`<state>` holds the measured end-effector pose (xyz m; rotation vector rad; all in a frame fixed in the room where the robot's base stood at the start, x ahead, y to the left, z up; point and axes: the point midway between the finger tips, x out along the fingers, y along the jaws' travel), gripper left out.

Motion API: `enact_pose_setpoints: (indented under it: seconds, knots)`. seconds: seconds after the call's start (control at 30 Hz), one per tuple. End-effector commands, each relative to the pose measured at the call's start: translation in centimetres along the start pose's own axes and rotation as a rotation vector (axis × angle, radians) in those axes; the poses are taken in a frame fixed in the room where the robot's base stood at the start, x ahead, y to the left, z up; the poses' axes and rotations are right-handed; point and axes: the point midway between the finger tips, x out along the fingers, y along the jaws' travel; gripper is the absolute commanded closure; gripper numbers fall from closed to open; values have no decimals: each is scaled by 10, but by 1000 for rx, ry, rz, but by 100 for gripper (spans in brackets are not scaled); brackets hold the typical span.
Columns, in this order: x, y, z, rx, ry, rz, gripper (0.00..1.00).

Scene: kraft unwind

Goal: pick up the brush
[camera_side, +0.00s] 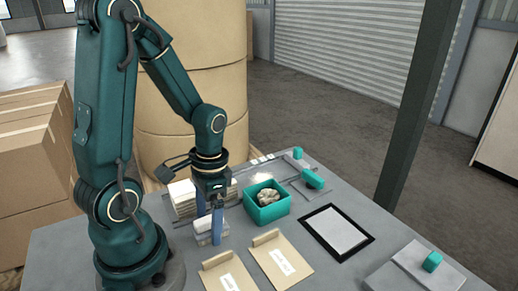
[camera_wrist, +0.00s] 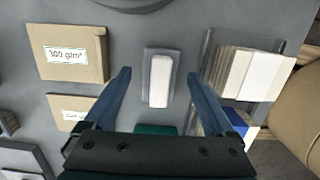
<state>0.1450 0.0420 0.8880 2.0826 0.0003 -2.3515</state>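My gripper (camera_side: 208,229) points down with its blue fingers apart. In the wrist view my gripper (camera_wrist: 159,76) is open, and a white rounded bar on a grey base (camera_wrist: 160,80) lies between the fingertips, with gaps on both sides. This pale bar also shows in the side view (camera_side: 205,224), partly behind a finger. It may be the brush; I cannot tell for sure, and no bristles show.
A stack of pale sheets (camera_side: 185,201) stands left. A black-framed panel (camera_side: 338,231) and teal-handled items (camera_side: 313,179) (camera_side: 432,261) lie right.

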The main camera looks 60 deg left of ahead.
Motion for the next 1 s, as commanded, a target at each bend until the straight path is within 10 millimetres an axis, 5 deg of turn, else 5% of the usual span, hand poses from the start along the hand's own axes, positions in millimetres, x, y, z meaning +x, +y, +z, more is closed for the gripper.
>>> enact_pose_setpoints:
  seconds: [0.03,0.2,0.23,0.67,1.0]
  knots:
    - [0,0,0,0,0,0,29]
    - [0,0,0,0,0,0,94]
    - [0,0,0,0,1,0,100]
    - [-8,-1,0,-1,4,-3,100]
    - [-58,-1,5,-1,10,-5,100]
